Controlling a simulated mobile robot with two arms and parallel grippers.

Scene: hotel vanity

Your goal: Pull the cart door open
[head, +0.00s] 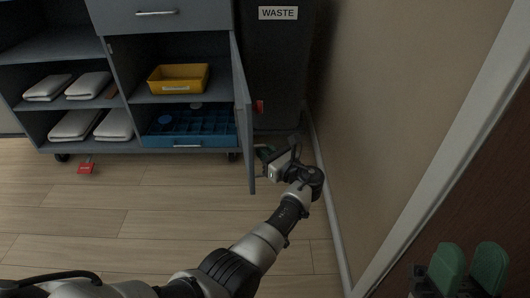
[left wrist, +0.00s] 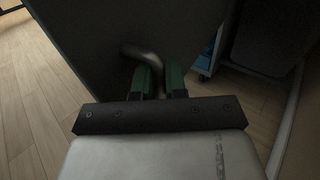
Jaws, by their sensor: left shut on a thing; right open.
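The cart door (head: 242,110) stands swung open from the grey cart (head: 128,103), seen nearly edge-on in the head view. In the left wrist view the door's dark face (left wrist: 85,40) fills the upper left. My left gripper (head: 265,152) is at the door's right side, low down. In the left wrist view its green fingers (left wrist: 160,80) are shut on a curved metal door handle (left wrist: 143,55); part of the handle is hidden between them. My right gripper (head: 468,270) is open and empty at the lower right, away from the cart.
The open compartment holds a yellow bin (head: 178,78) above a blue divided tray (head: 190,128). White folded towels (head: 75,124) lie on the left shelves. A dark waste bin (head: 278,60) stands behind the door.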

